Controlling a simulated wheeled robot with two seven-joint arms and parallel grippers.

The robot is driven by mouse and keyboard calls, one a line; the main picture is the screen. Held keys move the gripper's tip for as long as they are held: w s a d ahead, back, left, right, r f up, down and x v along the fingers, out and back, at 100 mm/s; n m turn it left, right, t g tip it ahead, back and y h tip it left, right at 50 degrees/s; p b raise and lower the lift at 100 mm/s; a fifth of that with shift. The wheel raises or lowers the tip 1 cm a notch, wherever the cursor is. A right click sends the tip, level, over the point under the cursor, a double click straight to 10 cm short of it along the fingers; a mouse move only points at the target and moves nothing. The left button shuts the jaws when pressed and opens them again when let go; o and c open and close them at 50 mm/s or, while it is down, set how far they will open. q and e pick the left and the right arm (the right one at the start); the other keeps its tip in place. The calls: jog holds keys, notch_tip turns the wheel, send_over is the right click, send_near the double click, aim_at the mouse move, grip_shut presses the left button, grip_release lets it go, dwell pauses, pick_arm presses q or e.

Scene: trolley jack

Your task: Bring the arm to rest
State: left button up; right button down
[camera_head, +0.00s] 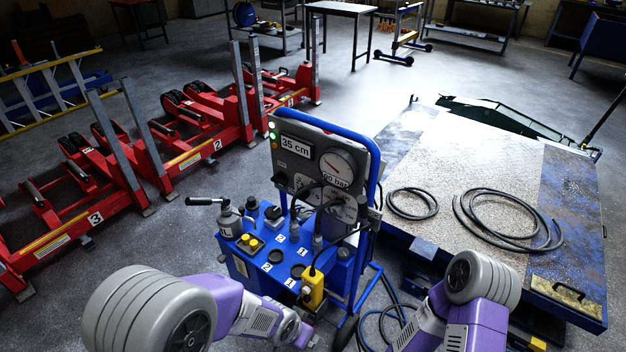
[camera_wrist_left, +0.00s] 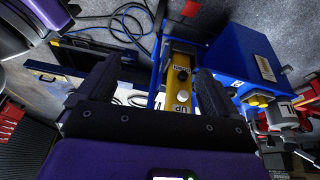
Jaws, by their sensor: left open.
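My left arm (camera_head: 235,310) comes in from the lower left of the head view and reaches to the front of the blue pump cart (camera_head: 240,268). Its gripper (camera_wrist_left: 155,78) shows in the left wrist view with its two dark fingers apart and nothing held. A yellow pendant (camera_head: 313,288) hangs at the cart's front right corner. In the left wrist view the pendant (camera_wrist_left: 179,77), with an UP button, lies beyond the fingers, closer to the right one; I cannot tell whether they touch. My right arm (camera_head: 470,300) is at the bottom right, its gripper hidden.
The cart's panel (camera_head: 315,155) has a "35 cm" display, a round gauge and a lit green lamp. Black hoses (camera_head: 500,220) lie on a wide platform (camera_head: 450,150) at right. Red wheel lifts (camera_head: 190,130) stand at left. Floor is free between lifts and cart.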

pick_arm(q)
jog(key=s+a+f+n+g+h+p, duration=0.1)
jog(key=s+a+f+n, duration=0.2)
jog(key=f, duration=0.4)
jog(key=s+a+f+n+g+p, duration=0.1)
jog(key=s+a+f+n+p, duration=0.1)
jog(key=s+f+n, duration=0.3)
notch_tip(320, 180, down, 2)
jog(key=shift+s+a+f+n+g+h, duration=0.1)
jog(key=shift+s+a+n+g+h, duration=0.2)
jog(key=shift+a+n+h, duration=0.25)
pick_arm(e)
jog(key=r, duration=0.3)
jog(key=shift+w+r, duration=0.15)
jog(key=shift+w, duration=0.05)
